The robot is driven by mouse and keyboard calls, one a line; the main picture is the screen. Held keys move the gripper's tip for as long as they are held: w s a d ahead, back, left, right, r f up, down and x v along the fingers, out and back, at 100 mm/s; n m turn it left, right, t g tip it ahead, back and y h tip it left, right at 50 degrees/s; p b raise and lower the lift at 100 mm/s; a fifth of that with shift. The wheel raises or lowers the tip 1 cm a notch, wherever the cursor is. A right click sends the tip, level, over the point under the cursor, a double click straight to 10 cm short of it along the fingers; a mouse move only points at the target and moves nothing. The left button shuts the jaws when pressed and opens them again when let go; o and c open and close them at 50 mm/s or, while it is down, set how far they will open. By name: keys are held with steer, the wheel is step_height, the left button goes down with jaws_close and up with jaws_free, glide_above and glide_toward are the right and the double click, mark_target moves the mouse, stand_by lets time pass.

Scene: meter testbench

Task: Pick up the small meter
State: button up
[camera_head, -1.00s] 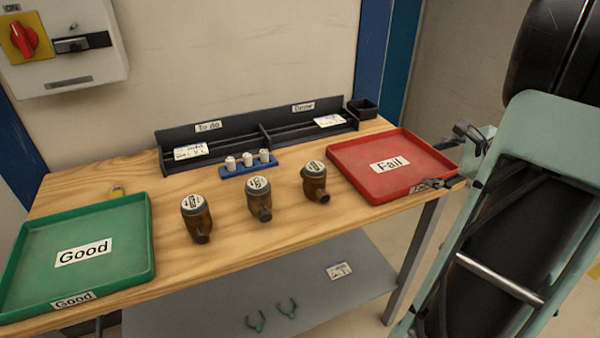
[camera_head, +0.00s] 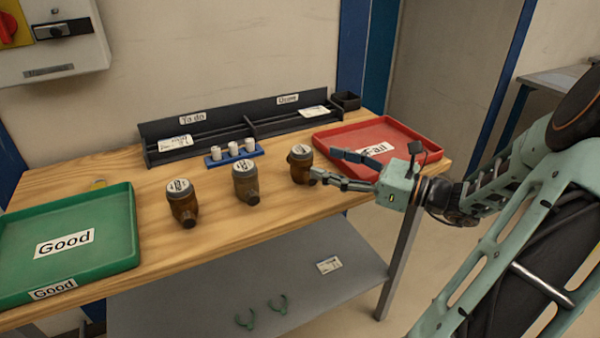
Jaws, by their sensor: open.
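Three brown meters with grey-rimmed white faces stand in a row on the wooden table: a left meter (camera_head: 181,202), a middle meter (camera_head: 245,183) and a right meter (camera_head: 299,165). The right one looks the smallest. My gripper (camera_head: 324,164) is open and reaches in from the right, its fingers pointing left at the right meter. The near fingertip overlaps the lower right side of that meter and hides part of its outlet. I cannot tell whether it touches.
A red Fail tray (camera_head: 420,150) lies behind and under my gripper's line of sight. A green Good tray (camera_head: 110,240) is at the left. A blue holder (camera_head: 215,163) with white cylinders and a black rack (camera_head: 160,131) stand behind the meters. The table front is clear.

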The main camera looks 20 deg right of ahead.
mark_target(312, 157)
steer(key=b+x, duration=0.1)
steer(key=x, duration=0.2)
steer(key=b+x, duration=0.1)
steer(key=x, duration=0.3)
steer(key=shift+f, duration=0.25)
steer(key=shift+w+a+r, duration=0.1)
steer(key=shift+w+a, duration=0.1)
steer(key=shift+w, duration=0.15)
steer(key=shift+c, duration=0.3)
steer(key=c, duration=1.5)
jaws_close()
steer(key=shift+r, duration=0.15)
